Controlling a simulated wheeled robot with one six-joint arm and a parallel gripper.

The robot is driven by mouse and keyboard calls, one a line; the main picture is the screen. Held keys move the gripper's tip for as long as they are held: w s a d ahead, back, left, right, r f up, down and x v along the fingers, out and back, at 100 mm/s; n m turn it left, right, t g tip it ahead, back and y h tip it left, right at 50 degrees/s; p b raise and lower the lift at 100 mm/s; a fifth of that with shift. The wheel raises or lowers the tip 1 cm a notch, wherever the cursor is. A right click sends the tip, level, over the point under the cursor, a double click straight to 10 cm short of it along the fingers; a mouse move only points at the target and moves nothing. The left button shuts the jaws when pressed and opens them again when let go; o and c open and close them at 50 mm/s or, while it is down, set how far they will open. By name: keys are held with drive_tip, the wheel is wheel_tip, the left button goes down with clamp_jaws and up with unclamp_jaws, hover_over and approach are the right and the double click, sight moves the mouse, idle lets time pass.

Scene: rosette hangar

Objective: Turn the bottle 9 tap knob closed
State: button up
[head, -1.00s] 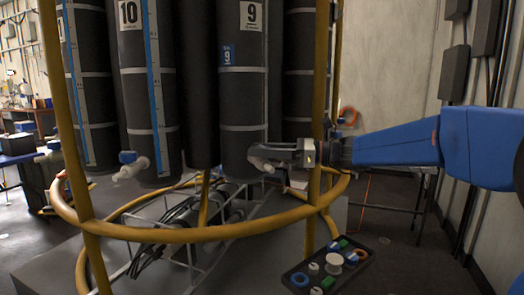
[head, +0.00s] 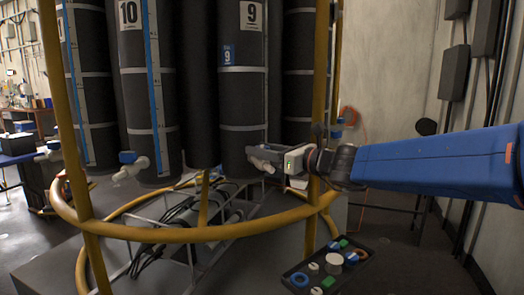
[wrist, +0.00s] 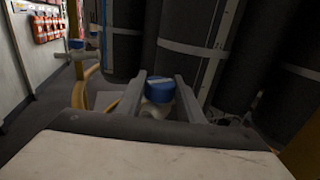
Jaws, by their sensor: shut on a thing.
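Bottle 9 (head: 241,105) is a tall black cylinder with grey bands and a white "9" label. Its tap (head: 264,166) sticks out low on its right side, with the pale spout showing under my gripper (head: 258,157). In the wrist view, the blue tap knob (wrist: 160,90) sits between the two fingers of my gripper (wrist: 159,80), above the pale tap body (wrist: 156,109). A pale stripe crosses the knob's top at a slant. The jaws are shut on the knob. In the head view, my gripper hides the knob.
Bottle 10 (head: 133,95) stands to the left with its own blue-knobbed tap (head: 129,167). A yellow ring rail (head: 190,234) and yellow upright (head: 318,100) stand close to my arm. A dark tray (head: 325,271) of small parts sits low in front.

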drive_tip(key=shift+m+t+h, duration=0.9)
drive_tip(key=shift+t+h, duration=0.1)
drive_tip(key=shift+t, duration=0.1)
drive_tip(key=shift+m+t+h, duration=0.7)
drive_tip(key=shift+h, duration=0.1)
drive_tip(key=o, duration=1.1)
drive_tip(key=shift+c, duration=0.2)
drive_tip(key=v, duration=1.7)
drive_tip(key=shift+s, duration=0.15)
drive_tip(key=shift+d+r, duration=0.1)
